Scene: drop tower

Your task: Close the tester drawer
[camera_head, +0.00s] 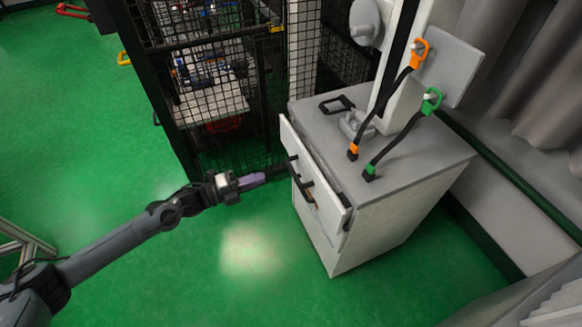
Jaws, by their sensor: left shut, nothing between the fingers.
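The tester is a white cabinet (392,215) with a grey top, standing right of centre. Its drawer (322,188) is at the upper front, facing left, and stands out from the body a little, with a gap behind its front panel. A black bar handle (300,180) is on the drawer front. My left gripper (258,179) is shut and empty, a short way left of the drawer handle and apart from it. My right gripper is not in view.
A black mesh cage (215,90) stands behind and left of the cabinet. Orange (417,54) and green (431,101) clips with black straps are on the tester's top and column. A grey curtain (535,75) hangs at the right. The green floor (140,250) in front is clear.

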